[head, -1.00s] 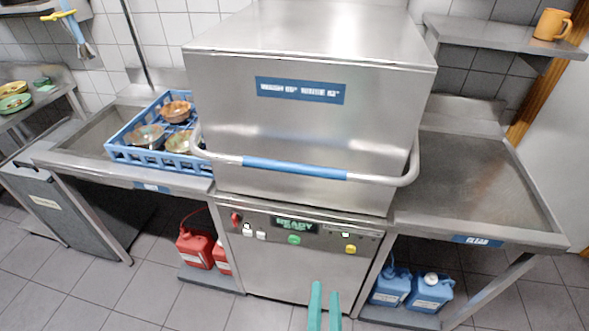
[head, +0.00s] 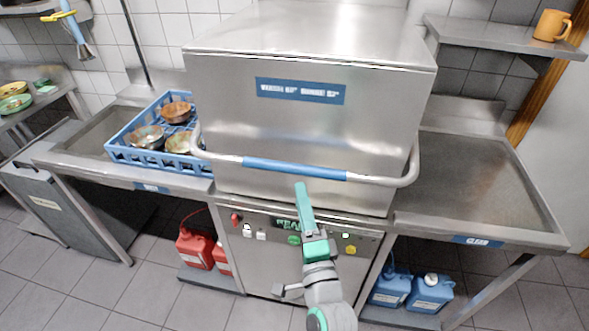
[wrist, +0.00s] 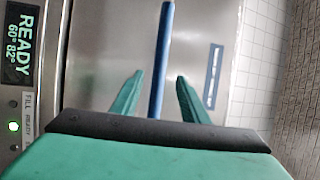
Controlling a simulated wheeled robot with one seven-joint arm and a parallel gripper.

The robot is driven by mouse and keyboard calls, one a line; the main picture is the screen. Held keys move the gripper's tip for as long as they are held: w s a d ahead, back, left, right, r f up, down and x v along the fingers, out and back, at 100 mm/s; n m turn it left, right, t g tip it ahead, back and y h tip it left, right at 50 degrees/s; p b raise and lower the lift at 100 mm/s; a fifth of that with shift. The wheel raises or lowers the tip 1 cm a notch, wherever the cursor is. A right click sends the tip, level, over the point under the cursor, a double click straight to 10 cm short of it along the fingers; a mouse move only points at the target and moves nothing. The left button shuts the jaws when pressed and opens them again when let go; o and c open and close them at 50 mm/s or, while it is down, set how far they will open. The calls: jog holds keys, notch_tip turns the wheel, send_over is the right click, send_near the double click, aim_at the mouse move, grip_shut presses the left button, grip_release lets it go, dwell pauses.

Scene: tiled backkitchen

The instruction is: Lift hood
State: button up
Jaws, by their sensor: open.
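The steel hood (head: 310,130) of the dishwasher is down on its base. A bar handle runs across its front, with a blue grip (head: 294,169) in the middle. My gripper (head: 301,187) is in front of the machine, just below the blue grip in the head view. In the wrist view the open green fingers (wrist: 160,88) point at the hood, and the blue grip (wrist: 161,60) shows between them. Nothing is held. I cannot tell whether a finger touches the grip. The control panel (head: 262,229) below is partly hidden by my arm.
A blue rack (head: 118,153) with several bowls stands on the left counter, close to the hood. The right counter (head: 470,180) is bare. A shelf (head: 490,32) with an orange mug (head: 552,24) hangs at the upper right. Red and blue canisters (head: 430,293) stand below.

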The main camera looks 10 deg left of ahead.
aim_at(294, 170)
jog(key=x, duration=0.9)
jog(key=shift+w+a, duration=0.1)
jog(key=shift+w, duration=0.2)
jog(key=shift+c, duration=0.2)
jog(key=shift+r, duration=0.1)
grip_shut()
